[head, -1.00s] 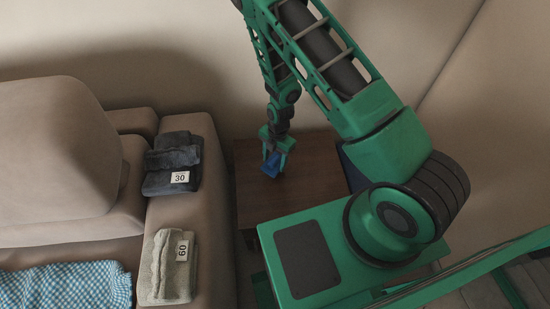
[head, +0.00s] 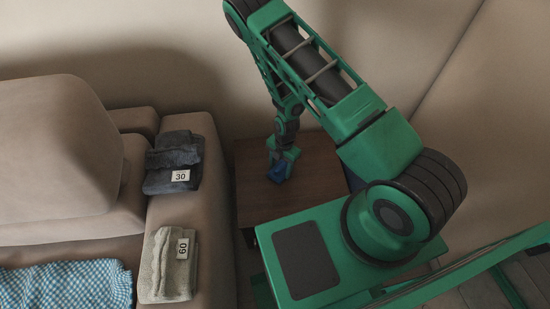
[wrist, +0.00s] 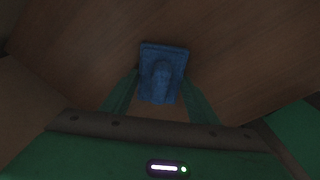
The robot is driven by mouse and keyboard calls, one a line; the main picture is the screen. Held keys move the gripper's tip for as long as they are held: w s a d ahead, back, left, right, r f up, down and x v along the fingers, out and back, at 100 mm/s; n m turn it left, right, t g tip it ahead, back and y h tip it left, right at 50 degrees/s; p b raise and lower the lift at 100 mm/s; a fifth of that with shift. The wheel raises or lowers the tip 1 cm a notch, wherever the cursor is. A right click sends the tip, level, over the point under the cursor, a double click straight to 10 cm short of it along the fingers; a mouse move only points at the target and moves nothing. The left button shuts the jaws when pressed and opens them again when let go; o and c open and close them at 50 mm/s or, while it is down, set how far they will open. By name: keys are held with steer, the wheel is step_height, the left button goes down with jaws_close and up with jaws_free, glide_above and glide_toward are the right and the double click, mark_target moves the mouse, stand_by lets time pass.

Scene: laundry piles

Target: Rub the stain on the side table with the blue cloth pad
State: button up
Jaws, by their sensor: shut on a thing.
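The side table (head: 252,199) is a dark brown wooden top beside the sofa arm, and its wood grain fills much of the wrist view (wrist: 90,50). My gripper (head: 280,168) is over the table top, shut on the blue cloth pad (head: 277,173). In the wrist view the pad (wrist: 162,60) sits between my two green fingers (wrist: 160,95), with a raised part in its middle. The pad is at or close to the table surface; I cannot tell if it touches. No stain shows on the visible wood.
A beige sofa arm (head: 210,240) stands left of the table. On it lie a dark folded cloth (head: 172,160) tagged 30 and a grey-green folded cloth (head: 160,265) tagged 60. A blue checked cloth (head: 65,288) lies on the seat. Walls stand behind and right.

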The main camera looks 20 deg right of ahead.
steer(key=shift+s+d+f, duration=0.1)
steer(key=shift+s+d, duration=0.1)
steer(key=shift+d, duration=0.85)
steer(key=shift+w+a, duration=0.1)
steer(key=shift+a, duration=0.4)
steer(key=shift+w+a, duration=0.1)
steer(key=shift+a, duration=0.7)
steer(key=shift+w+a+r, duration=0.1)
steer(key=shift+a, duration=0.35)
steer(key=shift+w+a+r, duration=0.1)
steer(key=shift+a, duration=0.3)
steer(key=shift+a+r, duration=0.15)
step_height(320, 180, up, 8)
steer(key=shift+f, duration=0.25)
